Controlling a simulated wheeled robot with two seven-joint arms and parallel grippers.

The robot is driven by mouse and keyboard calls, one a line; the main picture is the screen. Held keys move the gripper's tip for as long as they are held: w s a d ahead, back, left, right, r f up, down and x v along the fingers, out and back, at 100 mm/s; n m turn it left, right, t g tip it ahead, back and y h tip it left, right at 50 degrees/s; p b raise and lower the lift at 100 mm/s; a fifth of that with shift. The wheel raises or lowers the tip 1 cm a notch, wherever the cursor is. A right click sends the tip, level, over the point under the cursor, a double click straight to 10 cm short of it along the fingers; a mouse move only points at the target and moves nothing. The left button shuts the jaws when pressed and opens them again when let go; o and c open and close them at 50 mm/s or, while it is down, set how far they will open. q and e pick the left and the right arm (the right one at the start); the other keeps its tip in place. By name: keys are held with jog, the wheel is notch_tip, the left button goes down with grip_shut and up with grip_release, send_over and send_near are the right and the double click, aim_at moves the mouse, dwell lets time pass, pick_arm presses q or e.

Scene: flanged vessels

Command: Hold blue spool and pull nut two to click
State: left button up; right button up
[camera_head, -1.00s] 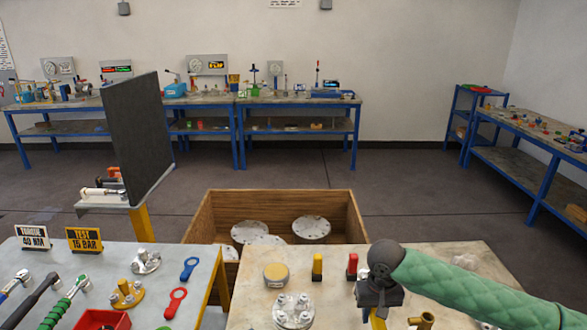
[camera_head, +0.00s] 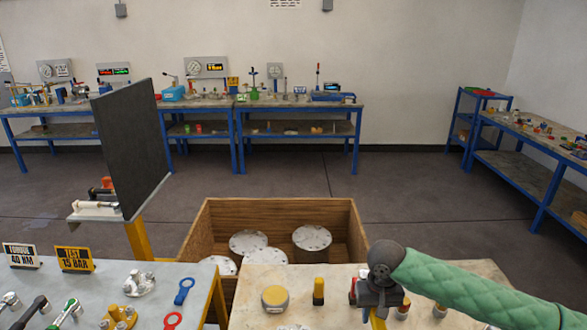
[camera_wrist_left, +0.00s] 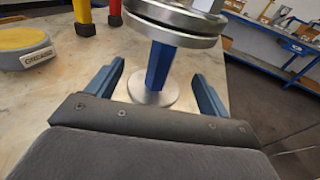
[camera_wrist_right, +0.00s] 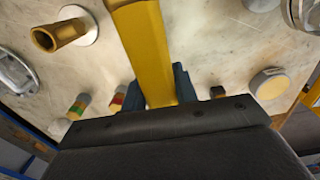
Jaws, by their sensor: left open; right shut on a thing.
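A blue spool (camera_wrist_left: 160,66) stands upright on a round metal foot in the left wrist view, with steel flange discs (camera_wrist_left: 176,18) above it. My left gripper (camera_wrist_left: 156,88) is open, with its blue fingers on either side of the spool and apart from it. It does not show in the head view. My right gripper (camera_head: 378,304) is over the near right table. In the right wrist view it (camera_wrist_right: 157,88) is shut on a yellow bar (camera_wrist_right: 142,48). The bar's far end is out of frame. I cannot make out nut two.
A yellow-topped tin (camera_head: 275,299) and a yellow bottle (camera_head: 318,291) stand on the near right table (camera_head: 240,284). A wooden crate (camera_head: 280,210) with several flanged discs lies beyond. A dark upright panel (camera_head: 132,150) stands at left.

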pick_arm(q)
jog(key=shift+x, duration=2.3)
jog(key=c, duration=1.5)
jog(key=shift+o, duration=0.2)
